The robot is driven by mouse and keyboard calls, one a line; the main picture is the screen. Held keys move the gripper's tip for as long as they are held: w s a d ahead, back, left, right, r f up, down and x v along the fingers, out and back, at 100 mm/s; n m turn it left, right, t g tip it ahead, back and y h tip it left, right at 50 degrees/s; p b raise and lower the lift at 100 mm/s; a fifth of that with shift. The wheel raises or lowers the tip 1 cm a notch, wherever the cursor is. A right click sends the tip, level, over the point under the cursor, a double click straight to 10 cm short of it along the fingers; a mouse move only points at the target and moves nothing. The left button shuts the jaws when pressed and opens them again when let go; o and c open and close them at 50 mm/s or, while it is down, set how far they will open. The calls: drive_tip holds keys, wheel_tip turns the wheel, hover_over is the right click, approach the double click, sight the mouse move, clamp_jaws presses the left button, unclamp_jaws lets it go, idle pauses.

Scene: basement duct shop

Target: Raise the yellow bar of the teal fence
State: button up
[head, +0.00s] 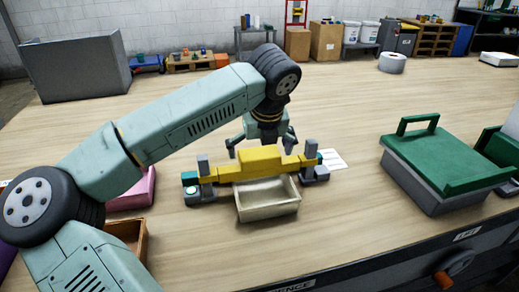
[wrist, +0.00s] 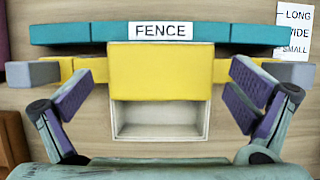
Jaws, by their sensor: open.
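The teal fence (wrist: 70,32) runs across the top of the wrist view with a white FENCE label. Its teal end (head: 190,178) shows in the head view. The yellow bar (head: 258,162) lies level between two grey posts, with a larger yellow block (wrist: 160,72) at its middle. A beige open box (head: 268,207) sits at the bar's near side, partly covered by the block in the wrist view. My gripper (head: 262,150) is open and empty, above and behind the bar. In the wrist view its fingers (wrist: 162,85) stand wide on either side of the block, apart from it.
A white card (wrist: 294,32) reading LONG, WIDE, SMALL lies by the fence's right end. A green-lidded grey box (head: 440,165) stands to the right. A pink bin (head: 137,190) and an orange-brown bin (head: 128,235) sit left, partly behind my arm. The table behind is mostly clear.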

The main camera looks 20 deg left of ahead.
drive_tip(key=shift+x, duration=0.9)
drive_tip(key=shift+c, duration=0.2)
drive_tip(key=c, duration=1.6)
drive_tip(key=shift+o, duration=0.2)
drive_tip(key=shift+w+r, duration=0.1)
drive_tip(key=shift+r, duration=2.05)
drive_tip(key=o, duration=1.5)
drive_tip(key=shift+o, duration=0.5)
drive_tip(key=v, duration=1.2)
